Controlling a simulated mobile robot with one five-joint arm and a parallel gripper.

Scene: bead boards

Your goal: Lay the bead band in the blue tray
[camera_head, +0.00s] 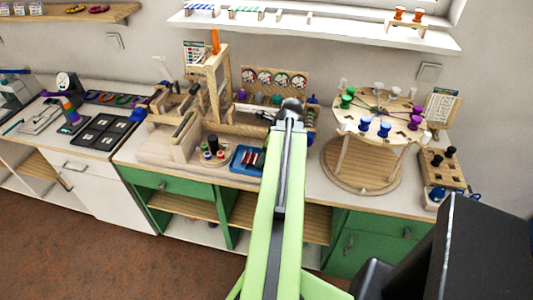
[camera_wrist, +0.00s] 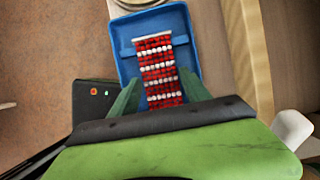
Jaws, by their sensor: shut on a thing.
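The bead band (camera_wrist: 157,65), striped in red and white rows, lies lengthwise over the blue tray (camera_wrist: 122,50) in the wrist view. My gripper (camera_wrist: 160,95) has its two green fingers on either side of the band's near end and is shut on it. The band's far end is over the tray's floor, inside the rim. I cannot tell whether the band touches the floor. In the head view the blue tray (camera_head: 238,163) sits at the bench's front edge with the red band (camera_head: 253,159) in its outline. My arm hides the tray's right side and the fingertips there.
A wooden loom-like frame (camera_head: 215,85) rises behind. A round two-level wooden stand (camera_head: 365,180) with coloured spools is to the right. The bench's front edge is close to the tray.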

